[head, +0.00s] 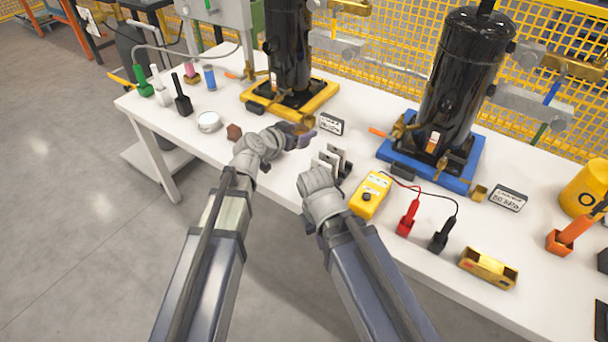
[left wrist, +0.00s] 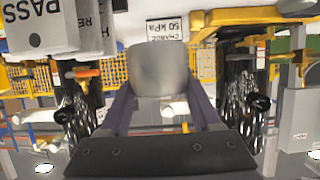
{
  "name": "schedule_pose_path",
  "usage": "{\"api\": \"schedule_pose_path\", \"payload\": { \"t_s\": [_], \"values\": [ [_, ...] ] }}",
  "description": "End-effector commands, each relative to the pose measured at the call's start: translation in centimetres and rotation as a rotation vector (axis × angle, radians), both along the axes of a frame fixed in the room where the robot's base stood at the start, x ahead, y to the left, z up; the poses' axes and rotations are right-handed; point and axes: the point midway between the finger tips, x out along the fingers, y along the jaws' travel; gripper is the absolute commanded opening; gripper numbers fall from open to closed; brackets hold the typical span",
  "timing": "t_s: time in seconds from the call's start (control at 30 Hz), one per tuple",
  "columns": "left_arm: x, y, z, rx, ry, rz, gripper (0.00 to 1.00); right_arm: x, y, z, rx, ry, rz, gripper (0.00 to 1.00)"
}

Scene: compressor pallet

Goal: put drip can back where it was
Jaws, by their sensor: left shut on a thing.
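My left gripper (head: 304,139) is beside the near right corner of the yellow pallet base (head: 262,104), which carries a black compressor (head: 288,45). In the left wrist view its two dark fingers (left wrist: 160,112) close on a grey, tapered can-like body (left wrist: 158,68), which I take to be the drip can. In the head view the gripper and wrist mostly hide what it holds, and I cannot tell whether it touches the pallet or table. A small brass cup (head: 479,191) sits by the right corner of the blue pallet base (head: 455,178).
A yellow meter (head: 370,195) with red and black probes stands right of my right wrist. Yellow mesh fence runs behind.

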Motion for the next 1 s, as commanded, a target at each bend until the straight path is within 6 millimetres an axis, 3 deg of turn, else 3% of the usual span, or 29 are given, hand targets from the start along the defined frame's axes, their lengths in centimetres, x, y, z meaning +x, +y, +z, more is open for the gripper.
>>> {"api": "schedule_pose_path", "payload": {
  "t_s": [0.17,0.43,0.83,1.0],
  "values": [
    [-0.3,1.2,0.2,0.0,0.004,-0.086,0.01,0.0,0.0,0.3,0.0,0.0,0.0,0.0],
    [-0.7,1.3,-0.1,-0.001,0.0,-0.123,0.01,0.0,0.0,-0.1,0.0,0.0,0.0,0.0],
    [-0.7,1.3,-5.5,0.0,-0.001,-0.122,0.01,0.0,0.0,-5.5,0.0,0.0,0.0,0.0],
    [-0.7,1.3,-6.2,0.0,-0.001,-0.122,0.01,0.0,0.0,-6.2,0.0,0.0,0.0,0.0]
  ]
}}
